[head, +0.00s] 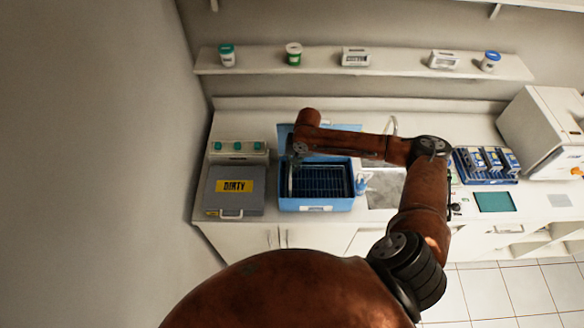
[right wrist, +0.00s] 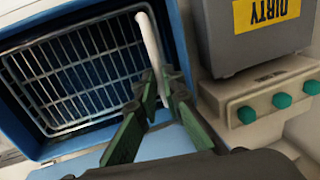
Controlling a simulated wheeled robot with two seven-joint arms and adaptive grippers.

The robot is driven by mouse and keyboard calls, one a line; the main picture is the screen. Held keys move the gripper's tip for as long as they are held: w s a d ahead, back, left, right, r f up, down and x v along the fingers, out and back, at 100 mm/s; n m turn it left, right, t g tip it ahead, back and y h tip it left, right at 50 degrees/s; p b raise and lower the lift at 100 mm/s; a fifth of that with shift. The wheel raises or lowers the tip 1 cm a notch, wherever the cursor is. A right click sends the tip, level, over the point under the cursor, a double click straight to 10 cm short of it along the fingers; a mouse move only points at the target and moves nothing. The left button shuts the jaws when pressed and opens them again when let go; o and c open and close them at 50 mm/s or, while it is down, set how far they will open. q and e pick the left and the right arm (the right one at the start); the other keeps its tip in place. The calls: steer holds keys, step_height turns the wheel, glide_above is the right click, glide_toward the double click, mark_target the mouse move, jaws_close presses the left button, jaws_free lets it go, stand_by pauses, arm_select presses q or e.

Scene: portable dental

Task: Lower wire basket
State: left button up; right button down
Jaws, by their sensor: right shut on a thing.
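The wire basket (head: 322,182) is a dark rectangular grid inside the blue tub (head: 318,204), left of the sink. In the right wrist view the basket (right wrist: 75,75) fills much of the blue tub's opening. A pale handle (right wrist: 150,45) rises at the basket's side. My right gripper (right wrist: 160,88) is shut on this handle, its green fingers on either side of it. In the head view the right gripper (head: 294,152) is at the tub's left side, partly hidden by my arm. How deep the basket sits is hard to tell. My left gripper is not in view.
A grey box marked DIRTY (head: 235,200) stands close left of the tub, with a panel of green knobs (head: 238,148) behind it. The tub's blue lid (head: 340,127) is raised behind. A blue-white bottle (head: 361,184) and the sink (head: 385,190) are to the right.

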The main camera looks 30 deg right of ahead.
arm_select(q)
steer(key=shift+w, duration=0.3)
arm_select(e)
steer(key=shift+f, duration=0.1)
step_height(320, 180, down, 4)
steer(key=shift+r, duration=0.2)
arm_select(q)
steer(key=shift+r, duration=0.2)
arm_select(e)
steer(key=shift+s, duration=0.15)
steer(key=c, duration=2)
jaws_free()
steer(key=shift+w+f, duration=0.1)
steer(key=shift+w, duration=0.1)
steer(key=shift+c, duration=0.2)
steer(key=shift+s, duration=0.1)
step_height(320, 180, up, 12)
steer(key=s+d, duration=0.1)
steer(key=d, duration=0.1)
steer(key=shift+s, duration=0.15)
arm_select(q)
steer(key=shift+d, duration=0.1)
